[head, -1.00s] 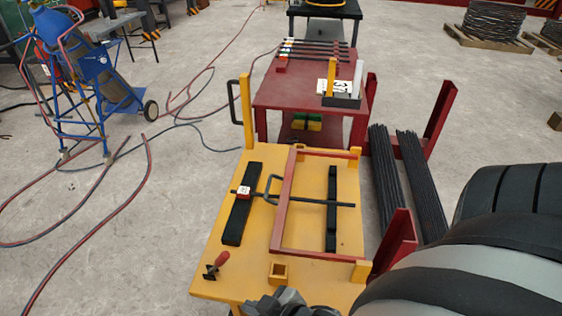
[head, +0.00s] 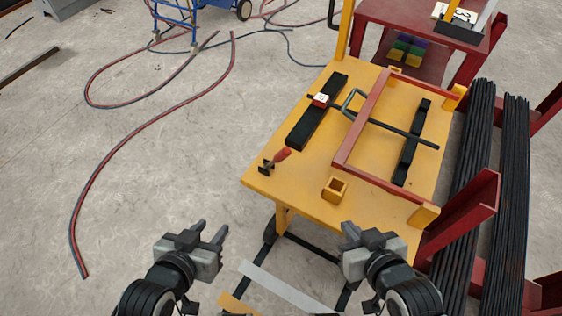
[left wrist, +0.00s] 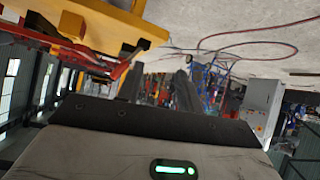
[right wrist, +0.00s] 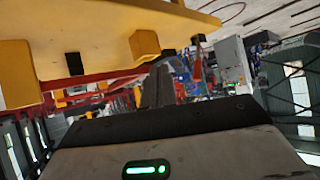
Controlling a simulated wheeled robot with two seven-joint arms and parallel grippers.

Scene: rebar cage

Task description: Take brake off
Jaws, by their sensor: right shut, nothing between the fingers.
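The yellow cart table (head: 310,175) stands ahead of me. A red-handled lever (head: 281,155) on a black foot sits at its near left corner. I cannot tell whether this lever is the brake; no part is clearly marked as one. My right gripper (head: 347,230) is shut and empty, just in front of the near edge. Its paired fingers show in the right wrist view (right wrist: 157,88). Neither gripper touches the lever or table.
A red frame (head: 357,125), black bars (head: 317,112) and a bent rod lie on the table. A yellow square socket (head: 335,190) stands at its near edge. Red posts (head: 465,210) and rebar bundles (head: 513,180) stand right. Hoses (head: 130,150) lie on the open floor left.

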